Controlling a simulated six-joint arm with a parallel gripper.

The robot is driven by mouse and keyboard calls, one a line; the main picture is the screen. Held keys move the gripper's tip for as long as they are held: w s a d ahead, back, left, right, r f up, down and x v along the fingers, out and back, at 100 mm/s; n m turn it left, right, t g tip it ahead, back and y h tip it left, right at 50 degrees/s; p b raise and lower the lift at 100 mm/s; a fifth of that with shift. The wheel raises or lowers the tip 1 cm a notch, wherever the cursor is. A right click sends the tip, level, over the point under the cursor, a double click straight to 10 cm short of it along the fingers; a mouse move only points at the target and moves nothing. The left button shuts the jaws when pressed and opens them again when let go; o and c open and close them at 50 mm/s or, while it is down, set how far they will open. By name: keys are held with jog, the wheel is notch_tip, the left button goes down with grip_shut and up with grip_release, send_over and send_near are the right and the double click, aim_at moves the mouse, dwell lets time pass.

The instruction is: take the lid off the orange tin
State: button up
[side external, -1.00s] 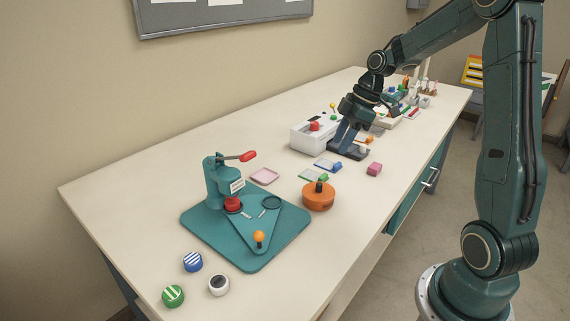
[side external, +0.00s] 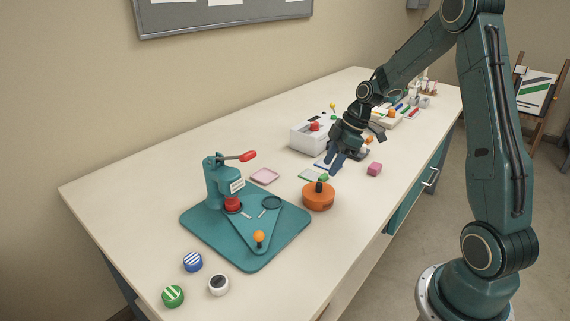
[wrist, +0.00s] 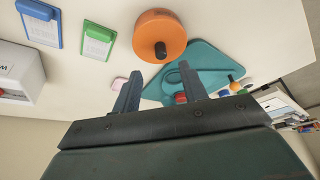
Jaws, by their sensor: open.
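The orange tin (side external: 318,199) stands on the bench near its front edge, right of the teal press. Its orange lid (wrist: 153,28) is on it, with a dark upright knob (side external: 319,187) in the middle. In the wrist view the knob (wrist: 160,49) points toward the camera. My gripper (side external: 336,165) is open and empty, fingers pointing down, above the bench behind and slightly right of the tin. In the wrist view my gripper (wrist: 160,86) shows two spread fingers with the tin beyond them, apart from it.
The teal press (side external: 222,182) stands on a teal base left of the tin. Cards with green and blue clips and a white box (side external: 307,138) are behind.

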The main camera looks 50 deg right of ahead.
aim_at(321, 184)
jog(key=shift+x, duration=1)
jog(key=shift+a+f, duration=0.1)
jog(key=shift+x, duration=2.45)
jog(key=shift+c, duration=0.4)
grip_shut()
